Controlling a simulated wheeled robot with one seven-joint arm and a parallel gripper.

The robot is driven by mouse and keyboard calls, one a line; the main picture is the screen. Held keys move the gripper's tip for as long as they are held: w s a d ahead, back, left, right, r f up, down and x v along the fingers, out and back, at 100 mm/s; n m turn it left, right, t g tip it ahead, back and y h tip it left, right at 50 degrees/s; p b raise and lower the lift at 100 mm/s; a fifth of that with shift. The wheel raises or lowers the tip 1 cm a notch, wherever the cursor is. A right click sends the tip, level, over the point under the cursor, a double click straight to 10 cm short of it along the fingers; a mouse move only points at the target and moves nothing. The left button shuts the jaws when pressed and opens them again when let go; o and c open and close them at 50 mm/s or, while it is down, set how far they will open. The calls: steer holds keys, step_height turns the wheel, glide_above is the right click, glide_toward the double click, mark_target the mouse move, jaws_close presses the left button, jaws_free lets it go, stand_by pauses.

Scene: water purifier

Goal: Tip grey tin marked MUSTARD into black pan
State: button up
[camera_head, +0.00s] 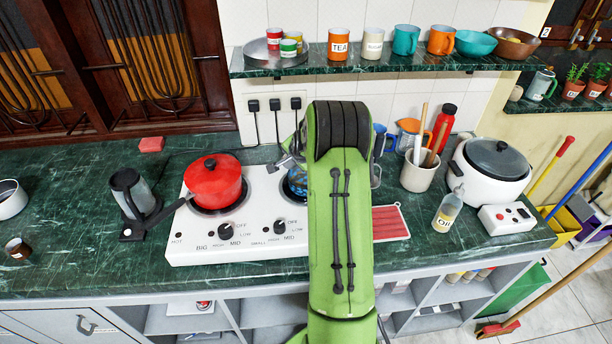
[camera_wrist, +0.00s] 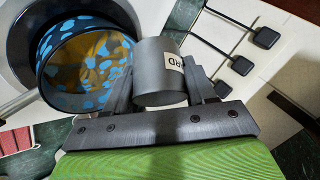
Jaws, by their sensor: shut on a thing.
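My gripper (camera_wrist: 160,88) is shut on a grey tin (camera_wrist: 158,58), with a finger on each side of it. Part of a pale label shows on the tin, with only its last letters readable. The tin's mouth and exact tilt are not clear. A dark pan with blue blotches (camera_wrist: 48,72) is beside the tin, at left in the wrist view, with a yellow-brown area inside. In the head view my arm hides most of this pan (camera_head: 294,184) on the hob's right ring.
The white hob (camera_head: 190,247) also bears a red lidded pot (camera_head: 213,184). A dark jug (camera_head: 128,192) stands left. A utensil crock (camera_head: 417,174), bottle (camera_head: 446,213) and rice cooker (camera_head: 490,171) stand right. A shelf (camera_head: 400,63) with mugs hangs above. Black plugs (camera_wrist: 242,66) are near the tin.

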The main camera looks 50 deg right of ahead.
steer(key=shift+s+d, duration=0.1)
steer(key=shift+s, duration=0.05)
steer(key=shift+s+d+r+m+t+b, duration=0.1)
steer(key=shift+s+m+t+b, duration=0.05)
steer(key=shift+t+b, duration=0.4)
steer(key=shift+s+r+m+t+b, duration=0.1)
steer(key=shift+m+t+b, duration=0.05)
steer(key=shift+t+b, duration=0.35)
stand_by(1.6)
steer(key=shift+s+r+m+t+y+b, duration=0.1)
steer(key=shift+r+m+t+y+b, duration=0.15)
steer(key=shift+t+b, duration=0.75)
steer(key=shift+s+r+m+t+y+b, duration=0.15)
steer(key=shift+m+t+b, duration=0.3)
steer(key=shift+b, duration=0.85)
stand_by(2.9)
